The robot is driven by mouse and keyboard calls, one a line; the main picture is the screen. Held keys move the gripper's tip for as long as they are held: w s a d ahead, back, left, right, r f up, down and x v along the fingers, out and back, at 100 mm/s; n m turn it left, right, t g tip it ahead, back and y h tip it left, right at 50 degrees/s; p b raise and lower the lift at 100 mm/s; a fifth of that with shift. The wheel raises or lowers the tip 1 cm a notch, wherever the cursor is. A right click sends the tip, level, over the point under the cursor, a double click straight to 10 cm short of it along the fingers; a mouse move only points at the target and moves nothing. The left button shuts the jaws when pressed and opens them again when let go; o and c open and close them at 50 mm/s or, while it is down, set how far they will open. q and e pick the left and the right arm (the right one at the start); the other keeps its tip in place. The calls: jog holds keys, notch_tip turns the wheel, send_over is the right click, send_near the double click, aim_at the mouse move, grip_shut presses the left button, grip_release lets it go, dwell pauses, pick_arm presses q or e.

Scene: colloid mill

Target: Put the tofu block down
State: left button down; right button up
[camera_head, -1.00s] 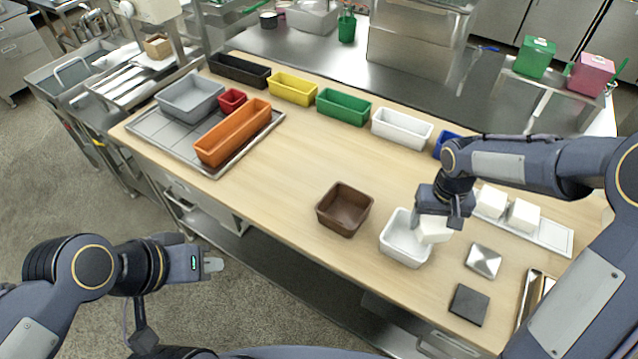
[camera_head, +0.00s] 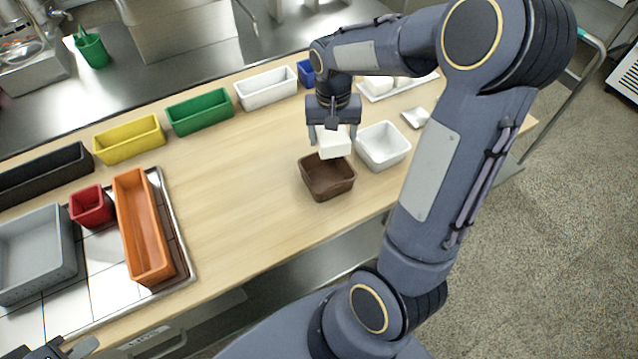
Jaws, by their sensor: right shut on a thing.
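The white tofu block (camera_head: 334,142) is held by my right gripper (camera_head: 333,130), whose fingers are shut on it from both sides. It is above the back part of the brown square container (camera_head: 327,187); whether it touches the rim I cannot tell. The white square container (camera_head: 384,146) stands just right of the brown one. More white blocks (camera_head: 380,83) lie on a white tray (camera_head: 405,87) behind, partly hidden by my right arm. My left gripper (camera_head: 62,350) shows only in part at the bottom left corner, and its fingers are not clear.
White (camera_head: 266,88), green (camera_head: 199,111), yellow (camera_head: 129,139) and black (camera_head: 42,172) bins line the table's back edge. An orange bin (camera_head: 143,226), a small red bin (camera_head: 91,206) and a grey bin (camera_head: 36,253) stand on the left tray. The wooden table's middle (camera_head: 230,190) is clear.

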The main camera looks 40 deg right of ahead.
jog(key=s+d+r+m+b, duration=0.1)
jog(key=s+d+r+m, duration=0.2)
jog(key=s+d+m, duration=0.45)
jog(key=p, duration=0.3)
send_over(326, 181)
jog(key=shift+n, duration=0.45)
notch_tip(326, 181, down, 13)
jog(key=shift+s, duration=0.1)
jog(key=shift+f+b, duration=0.1)
jog(key=shift+b, duration=0.25)
jog(key=shift+f+b, duration=0.5)
jog(key=shift+b, duration=0.05)
